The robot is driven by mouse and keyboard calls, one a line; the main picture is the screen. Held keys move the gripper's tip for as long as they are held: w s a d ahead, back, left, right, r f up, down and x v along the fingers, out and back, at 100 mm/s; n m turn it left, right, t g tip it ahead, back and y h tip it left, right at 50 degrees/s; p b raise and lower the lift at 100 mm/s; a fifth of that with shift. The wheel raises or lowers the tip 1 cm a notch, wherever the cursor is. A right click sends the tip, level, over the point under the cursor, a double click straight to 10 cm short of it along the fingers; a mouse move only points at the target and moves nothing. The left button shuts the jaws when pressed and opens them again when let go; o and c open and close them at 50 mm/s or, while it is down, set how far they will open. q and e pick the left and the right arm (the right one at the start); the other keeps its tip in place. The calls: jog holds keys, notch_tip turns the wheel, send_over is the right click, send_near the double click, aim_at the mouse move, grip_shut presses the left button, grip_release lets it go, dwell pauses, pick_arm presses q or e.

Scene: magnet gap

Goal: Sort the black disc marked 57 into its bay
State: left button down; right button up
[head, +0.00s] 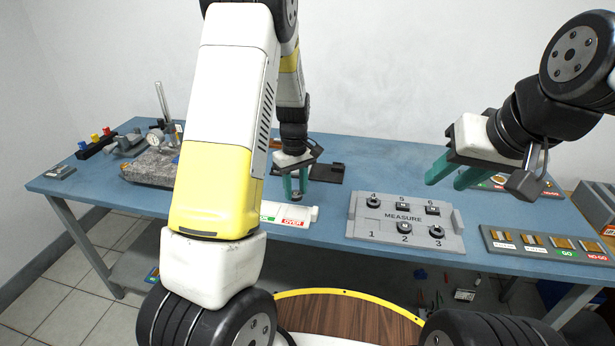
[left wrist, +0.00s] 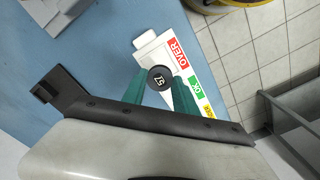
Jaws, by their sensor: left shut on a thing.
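The black disc marked 57 (left wrist: 160,78) is between the green fingertips of my left gripper (left wrist: 160,86), its number facing the wrist camera. In the head view my left gripper (head: 294,190) is shut on it, over the back edge of a white sorting tray (head: 308,211). The tray also shows in the left wrist view (left wrist: 148,42), with a red OVER label (left wrist: 175,52), a green OK label (left wrist: 195,85) and a partly hidden yellow label (left wrist: 208,110). Whether the disc touches the tray is unclear. My right gripper (head: 453,176) is open and empty above the table's right part.
A grey MEASURE board (head: 385,233) with numbered places and several dark pieces lies right of the tray. A GO/NO-GO rack (head: 490,249) is at the right front. A granite block with a dial gauge (head: 150,170) stands at the left. Blue table (head: 335,222) shows between tray and board.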

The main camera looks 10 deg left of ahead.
aim_at(296, 213)
pick_arm(q)
jog(key=shift+f, duration=0.1)
jog(key=shift+f, duration=2.65)
jog(key=shift+f, duration=0.2)
jog(key=c, duration=0.9)
grip_release()
jog(key=c, duration=0.5)
